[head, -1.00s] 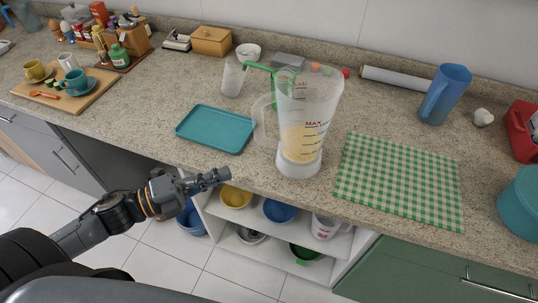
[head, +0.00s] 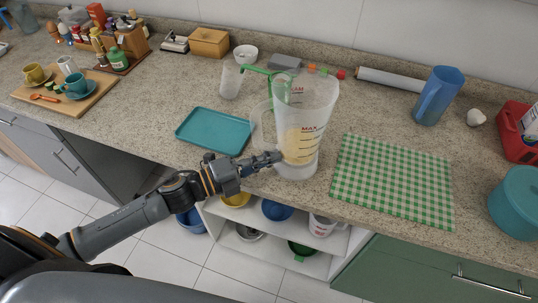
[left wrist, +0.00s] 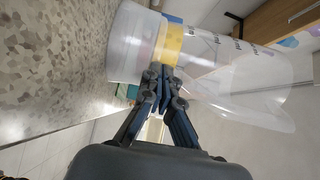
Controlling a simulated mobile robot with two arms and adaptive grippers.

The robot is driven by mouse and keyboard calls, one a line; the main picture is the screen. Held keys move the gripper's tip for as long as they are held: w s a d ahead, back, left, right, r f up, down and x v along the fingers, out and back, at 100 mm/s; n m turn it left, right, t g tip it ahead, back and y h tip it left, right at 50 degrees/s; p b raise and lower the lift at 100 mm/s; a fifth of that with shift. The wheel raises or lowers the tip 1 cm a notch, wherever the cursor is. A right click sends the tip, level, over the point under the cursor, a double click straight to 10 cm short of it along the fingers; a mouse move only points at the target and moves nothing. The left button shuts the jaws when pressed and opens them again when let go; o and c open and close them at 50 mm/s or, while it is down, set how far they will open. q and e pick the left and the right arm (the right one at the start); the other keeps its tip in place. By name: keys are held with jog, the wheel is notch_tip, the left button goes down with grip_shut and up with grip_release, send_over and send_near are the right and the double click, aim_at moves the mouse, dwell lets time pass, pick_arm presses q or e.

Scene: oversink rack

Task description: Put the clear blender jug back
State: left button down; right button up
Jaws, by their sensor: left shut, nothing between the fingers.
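The clear blender jug (head: 309,112) stands upright on the counter in the head view. It has red markings, a clear handle at its left and yellow contents low inside. In the left wrist view the jug (left wrist: 225,70) fills the space just past the fingers. My left gripper (head: 278,156) is shut and empty, its tips at the jug's lower left side. The fingers also show in the left wrist view (left wrist: 166,82); I cannot tell whether they touch the jug. My right gripper is out of view.
A teal tray (head: 214,131) lies left of the jug and a green checked cloth (head: 392,181) to its right. A green-handled item and a cup (head: 231,82) stand behind. An open shelf (head: 268,221) below the counter holds bowls and a measuring jug (head: 323,226).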

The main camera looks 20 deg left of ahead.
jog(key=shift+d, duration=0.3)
pick_arm(q)
jog(key=shift+w, duration=0.1)
